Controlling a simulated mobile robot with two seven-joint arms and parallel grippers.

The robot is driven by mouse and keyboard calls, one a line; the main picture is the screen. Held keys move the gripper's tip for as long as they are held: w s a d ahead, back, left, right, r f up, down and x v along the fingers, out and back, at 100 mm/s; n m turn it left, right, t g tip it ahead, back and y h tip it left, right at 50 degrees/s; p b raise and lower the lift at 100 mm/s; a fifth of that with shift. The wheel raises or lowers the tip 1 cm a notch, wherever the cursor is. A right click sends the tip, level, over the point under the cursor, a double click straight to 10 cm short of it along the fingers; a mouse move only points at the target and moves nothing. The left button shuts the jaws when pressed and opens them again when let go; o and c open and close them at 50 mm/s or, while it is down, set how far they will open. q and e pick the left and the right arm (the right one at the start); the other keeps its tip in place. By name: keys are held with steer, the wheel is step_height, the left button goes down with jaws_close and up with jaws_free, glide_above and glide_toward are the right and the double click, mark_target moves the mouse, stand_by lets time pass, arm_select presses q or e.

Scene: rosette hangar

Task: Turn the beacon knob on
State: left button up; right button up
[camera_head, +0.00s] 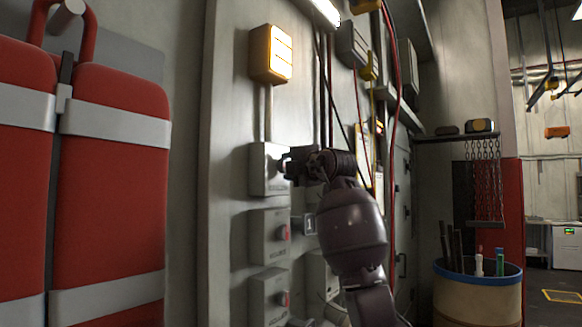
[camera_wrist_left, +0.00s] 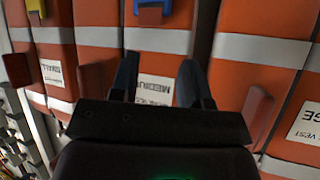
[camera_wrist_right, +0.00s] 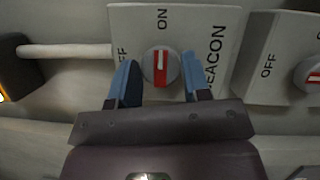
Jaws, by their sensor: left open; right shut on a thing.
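The beacon knob (camera_wrist_right: 160,67) is a round grey dial with a red bar on a panel lettered ON, OFF and BEACON. In the head view this gripper (camera_head: 284,165) is at the top switch box (camera_head: 262,180) and hides the knob. The beacon lamp (camera_head: 270,54) above glows yellow-orange. My left gripper (camera_wrist_left: 158,80) is open and empty in front of orange-red vests.
Two more switch boxes with red knobs, the middle box (camera_head: 265,238) and the lower box (camera_head: 265,295), sit below. Red vests (camera_head: 115,190) hang at left. A bin (camera_head: 478,290) with a blue rim stands at right, below a shelf (camera_head: 455,137).

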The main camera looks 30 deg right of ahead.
arm_select(q)
steer(key=shift+r, duration=0.1)
arm_select(e)
steer(key=o, duration=0.9)
arm_select(q)
steer(key=shift+w+d+f+b, duration=0.1)
steer(key=shift+w+f+b, duration=0.3)
steer(key=shift+b, duration=0.4)
steer(key=shift+w+f+b, duration=0.15)
steer(key=shift+f+b, duration=0.3)
steer(key=shift+b, duration=0.35)
arm_select(e)
steer(key=shift+s+f, duration=0.2)
steer(key=shift+s, duration=2.5)
steer(key=shift+s+f, duration=0.2)
steer(key=shift+s, duration=2.5)
